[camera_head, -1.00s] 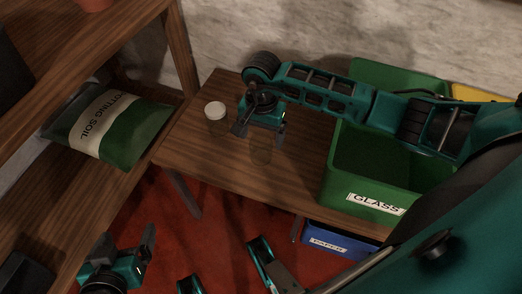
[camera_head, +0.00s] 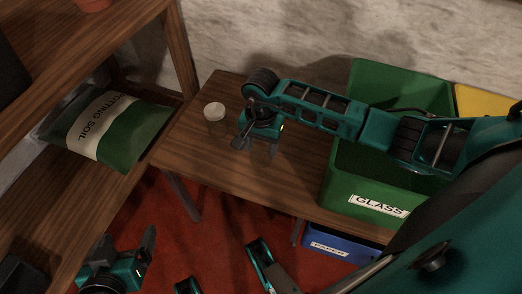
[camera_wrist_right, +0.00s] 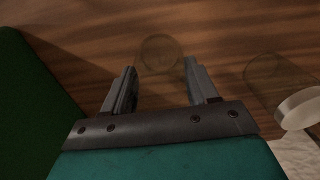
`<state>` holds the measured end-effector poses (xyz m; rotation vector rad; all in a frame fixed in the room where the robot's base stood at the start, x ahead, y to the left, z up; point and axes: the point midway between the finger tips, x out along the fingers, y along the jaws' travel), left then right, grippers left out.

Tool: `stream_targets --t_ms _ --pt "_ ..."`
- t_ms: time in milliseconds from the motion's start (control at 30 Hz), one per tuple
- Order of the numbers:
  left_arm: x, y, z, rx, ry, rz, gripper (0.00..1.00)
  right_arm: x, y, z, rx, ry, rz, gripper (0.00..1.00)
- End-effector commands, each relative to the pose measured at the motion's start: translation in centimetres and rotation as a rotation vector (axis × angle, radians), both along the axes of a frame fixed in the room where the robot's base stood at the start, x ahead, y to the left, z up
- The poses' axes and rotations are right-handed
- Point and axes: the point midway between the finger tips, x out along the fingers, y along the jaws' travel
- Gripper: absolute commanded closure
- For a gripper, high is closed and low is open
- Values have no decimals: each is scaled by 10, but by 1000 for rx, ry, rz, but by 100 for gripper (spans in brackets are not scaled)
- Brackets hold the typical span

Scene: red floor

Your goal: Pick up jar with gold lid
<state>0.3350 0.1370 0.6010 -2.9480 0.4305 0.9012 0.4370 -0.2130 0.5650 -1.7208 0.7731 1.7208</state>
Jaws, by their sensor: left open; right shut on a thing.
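A see-through round jar (camera_wrist_right: 158,50) shows between the fingertips of my right gripper (camera_wrist_right: 160,66) in the wrist view. The fingers are shut on its sides, with a gap as wide as the jar between them. Its lid colour cannot be told. In the head view my right gripper (camera_head: 257,148) points down at the wooden bench and hides most of this jar. A second clear jar with a pale, whitish lid (camera_head: 214,112) stands to the left; it also shows at the right of the wrist view (camera_wrist_right: 298,108). My left gripper (camera_head: 127,242) is open and empty at lower left.
A green bin labelled GLASS (camera_head: 375,204) stands right of the jars, below my right arm. A blue PAPER bin (camera_head: 340,246) is lower down, a yellow bin (camera_head: 485,100) at far right. A potting soil bag (camera_head: 108,130) lies on the left shelf. The front of the wooden bench (camera_head: 205,155) is clear.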

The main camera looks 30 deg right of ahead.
Motion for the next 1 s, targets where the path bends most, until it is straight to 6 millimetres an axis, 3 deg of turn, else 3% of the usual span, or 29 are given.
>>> stream_targets --t_ms 267,567,767,1000 --pt "1 1 0 2 -1 2 12 0 0 1 0 -1 0 83" --pt "1 1 2 3 -1 1 12 1 0 6 -1 -2 0 84" --pt "1 2 8 5 -3 3 12 1 -1 31 -1 -5 1 84" --pt "0 6 17 13 -8 7 12 2 -1 88 -1 -6 1 84"
